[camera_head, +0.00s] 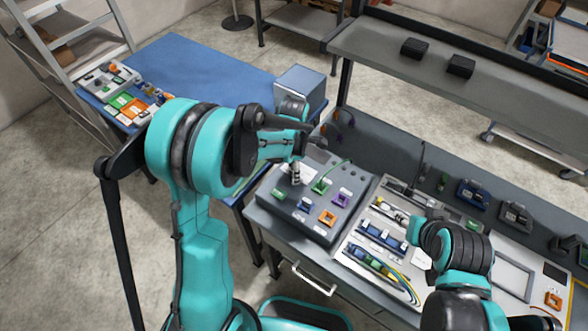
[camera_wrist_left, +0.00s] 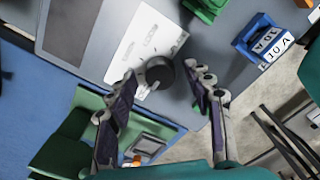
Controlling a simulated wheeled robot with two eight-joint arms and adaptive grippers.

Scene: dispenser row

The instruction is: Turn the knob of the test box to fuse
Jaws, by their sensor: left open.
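The test box (camera_head: 330,222) is a grey box with a sloping top and green, blue, orange and purple sockets, on the workbench. In the left wrist view its round black knob (camera_wrist_left: 158,72) sits on a white label panel (camera_wrist_left: 145,45); the printed words are too blurred to read. My left gripper (camera_wrist_left: 161,76) is open, its two fingers on either side of the knob; I cannot tell if they touch it. In the head view the left gripper (camera_head: 296,174) is over the box's upper left part and hides the knob.
A blue table (camera_head: 200,72) with a tray of coloured parts stands at the left, with a grey-blue box (camera_head: 301,88) at its right end. A tray of fuses and wires (camera_head: 350,262) lies right of the test box. A raised shelf (camera_head: 440,85) runs behind.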

